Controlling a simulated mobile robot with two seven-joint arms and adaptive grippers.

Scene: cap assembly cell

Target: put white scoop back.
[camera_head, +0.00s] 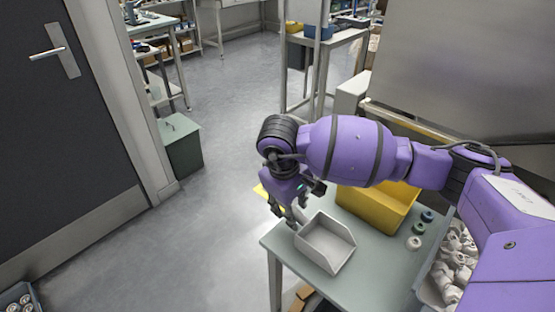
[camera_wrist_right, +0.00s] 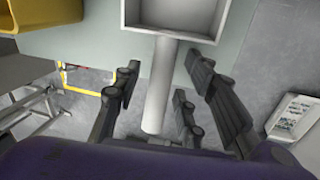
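The white scoop (camera_head: 325,244) lies on the grey-green table (camera_head: 385,262), near its left edge. In the right wrist view its square pan (camera_wrist_right: 178,16) is at the top and its round handle (camera_wrist_right: 161,88) points down towards my right gripper. My right gripper (camera_head: 287,213) is at the handle end of the scoop. In the wrist view its fingers (camera_wrist_right: 164,90) are spread, one side left and one side right of the handle, with gaps between. The handle is largely hidden in the head view. My left gripper is out of view.
A yellow bin (camera_head: 375,206) stands on the table behind the scoop. Several small caps or rings (camera_head: 419,228) sit to its right. A tray of white pieces (camera_head: 450,262) is at the right, partly covered by my arm. Open floor (camera_head: 215,215) lies left of the table.

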